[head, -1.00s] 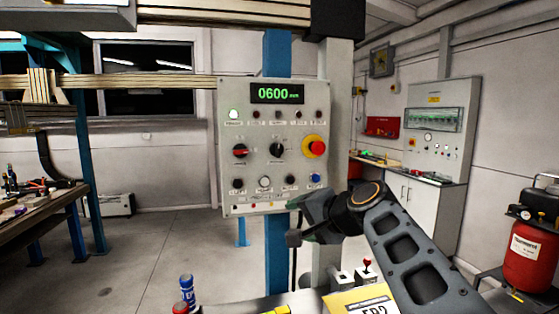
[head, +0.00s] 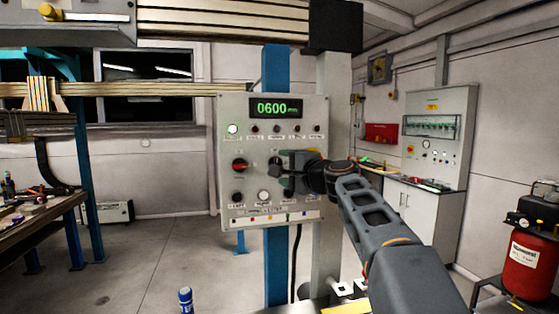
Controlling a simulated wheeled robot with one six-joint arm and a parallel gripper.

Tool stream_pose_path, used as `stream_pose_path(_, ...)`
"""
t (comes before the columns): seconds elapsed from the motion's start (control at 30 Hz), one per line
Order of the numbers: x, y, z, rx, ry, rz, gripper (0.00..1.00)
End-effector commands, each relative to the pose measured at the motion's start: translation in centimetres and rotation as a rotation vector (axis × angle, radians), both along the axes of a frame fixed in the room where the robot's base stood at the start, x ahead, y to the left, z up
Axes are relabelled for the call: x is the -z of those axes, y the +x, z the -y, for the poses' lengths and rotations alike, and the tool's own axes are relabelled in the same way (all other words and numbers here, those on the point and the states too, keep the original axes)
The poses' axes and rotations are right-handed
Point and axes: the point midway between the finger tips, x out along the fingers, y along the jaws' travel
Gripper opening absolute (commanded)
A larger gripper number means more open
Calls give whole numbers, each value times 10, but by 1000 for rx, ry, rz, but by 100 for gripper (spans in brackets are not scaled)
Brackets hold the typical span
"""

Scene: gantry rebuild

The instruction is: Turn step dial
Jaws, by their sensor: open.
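The control panel (head: 228,120) is upright on a blue post, with a green display (head: 275,108) reading 0600. A red-handled rotary dial (head: 239,165) is in plain view at its left. The black dial (head: 273,161) right of it is mostly hidden by my gripper. My gripper (head: 281,172) is open in front of the panel's middle, with its fingers at the black dial. I cannot tell whether they touch it. The red emergency stop is hidden behind my gripper and wrist.
Push buttons, such as a white one (head: 264,196), sit low on the panel. A workbench (head: 40,222) stands at left, and a red tank (head: 527,262) at right.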

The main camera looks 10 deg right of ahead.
Motion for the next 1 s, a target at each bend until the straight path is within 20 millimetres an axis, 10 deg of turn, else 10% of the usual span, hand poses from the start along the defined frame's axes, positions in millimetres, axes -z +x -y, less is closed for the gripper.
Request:
stream_pose_path(0.67, 0, 27, -11, 0, 0, 0, 67)
stream_pose_path(1.0, 0, 26, -11, 0, 0, 0, 35)
